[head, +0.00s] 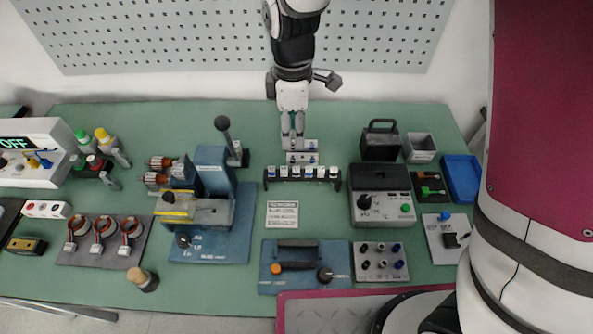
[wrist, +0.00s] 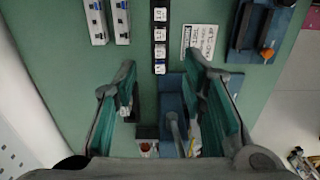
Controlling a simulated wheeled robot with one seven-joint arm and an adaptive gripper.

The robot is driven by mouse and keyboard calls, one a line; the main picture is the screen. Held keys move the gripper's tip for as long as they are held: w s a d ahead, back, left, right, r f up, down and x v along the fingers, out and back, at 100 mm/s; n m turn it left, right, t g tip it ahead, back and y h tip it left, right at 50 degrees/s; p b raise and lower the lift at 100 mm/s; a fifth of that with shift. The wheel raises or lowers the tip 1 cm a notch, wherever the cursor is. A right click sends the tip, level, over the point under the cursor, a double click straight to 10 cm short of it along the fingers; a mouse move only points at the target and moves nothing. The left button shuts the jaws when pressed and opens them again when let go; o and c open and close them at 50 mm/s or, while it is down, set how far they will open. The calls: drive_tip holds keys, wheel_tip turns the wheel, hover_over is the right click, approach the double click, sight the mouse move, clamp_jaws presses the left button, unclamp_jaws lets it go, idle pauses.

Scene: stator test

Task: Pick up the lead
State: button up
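No single thing stands out surely as the lead. Small yellow and blue pieces (head: 38,160), possibly lead ends, lie against the front of the white box with the OFF display (head: 30,140) at the far left in the head view. My gripper (head: 292,133) hangs fingers down over the back middle of the bench, far to the right of that box. In the wrist view my gripper (wrist: 160,88) has its two green-padded fingers spread wide, with nothing held between them. The white box's yellow and blue pieces cannot be made out in the wrist view.
Two small blocks (head: 302,158) and a rack of labelled pieces (head: 302,175) lie near my gripper. A blue press (head: 212,180) with a raised lever stands left of it. Several motor parts and bottles crowd the left side. A grey meter (head: 382,195) and blue tray (head: 461,178) stand right.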

hover_over(296, 169)
drive_tip(key=f, duration=0.8)
drive_tip(key=shift+a, duration=0.25)
drive_tip(key=shift+d+f+p, duration=0.15)
drive_tip(key=shift+f+p, duration=0.2)
drive_tip(key=shift+f, duration=1.05)
drive_tip(key=shift+d+f+p, duration=0.15)
drive_tip(key=shift+f+p, duration=0.15)
drive_tip(key=shift+f, duration=1.1)
clamp_jaws()
